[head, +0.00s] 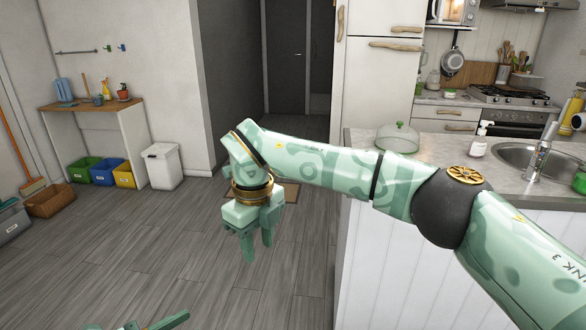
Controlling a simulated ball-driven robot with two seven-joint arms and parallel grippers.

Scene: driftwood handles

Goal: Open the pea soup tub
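I cannot pick out the pea soup tub for certain. A small tub with a green lid (449,93) stands on the back counter, too small to read. My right gripper (258,247) hangs over the floor left of the island, pointing down. Its fingers are apart with nothing seen between them, and it is far from the small tub. My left gripper (165,322) shows only as a green sliver at the bottom edge; most of it is out of frame, so its opening cannot be judged.
The island counter (440,146) carries a green domed cover (397,138), a soap bottle (479,140) and a sink (522,156). A fridge (380,75) stands behind. Colored bins (104,170) and a white bin (161,166) are at left.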

